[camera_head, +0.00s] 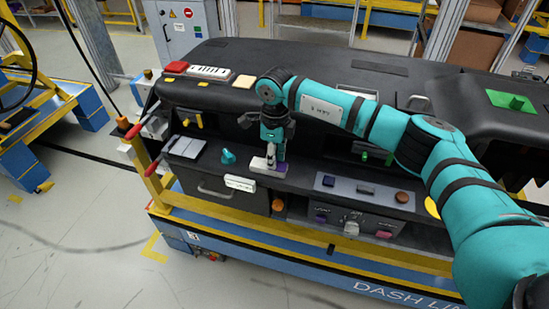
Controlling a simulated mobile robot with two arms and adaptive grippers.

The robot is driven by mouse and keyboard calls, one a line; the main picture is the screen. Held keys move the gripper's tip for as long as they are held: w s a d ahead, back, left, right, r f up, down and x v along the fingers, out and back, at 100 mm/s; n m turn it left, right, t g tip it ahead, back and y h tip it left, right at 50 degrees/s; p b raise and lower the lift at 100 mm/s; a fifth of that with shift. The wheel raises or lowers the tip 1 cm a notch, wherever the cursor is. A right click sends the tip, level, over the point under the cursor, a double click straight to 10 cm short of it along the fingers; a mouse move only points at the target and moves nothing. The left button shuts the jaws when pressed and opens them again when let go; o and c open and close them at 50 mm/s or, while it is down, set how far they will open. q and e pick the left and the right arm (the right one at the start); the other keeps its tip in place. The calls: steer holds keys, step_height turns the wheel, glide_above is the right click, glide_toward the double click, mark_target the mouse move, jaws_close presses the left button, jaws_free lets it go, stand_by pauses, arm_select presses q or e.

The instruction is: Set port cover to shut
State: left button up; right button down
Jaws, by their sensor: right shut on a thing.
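My right arm reaches in from the right, and its gripper (271,158) points down at the dashboard module's front ledge. The gripper is shut on a small pale piece with a purple edge (263,168), which looks like the port cover. The fingers hide part of it, and I cannot tell how far it is tilted. My left gripper is not in view.
The black dashboard (330,58) stands on a blue and yellow cart. A teal knob (228,157) and a grey panel (187,147) lie left of the gripper. A panel with switches (345,190) lies to the right.

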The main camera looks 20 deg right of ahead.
steer(key=shift+w+d, duration=0.1)
steer(key=shift+d, duration=0.05)
steer(key=c, duration=1.2)
jaws_free()
steer(key=shift+a, duration=0.35)
steer(key=shift+o, duration=0.2)
steer(key=shift+d, duration=0.15)
steer(key=shift+w+r, duration=0.1)
steer(key=shift+r, duration=0.2)
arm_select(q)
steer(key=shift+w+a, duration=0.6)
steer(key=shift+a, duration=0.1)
arm_select(e)
step_height(320, 180, up, 11)
steer(key=shift+r, duration=0.15)
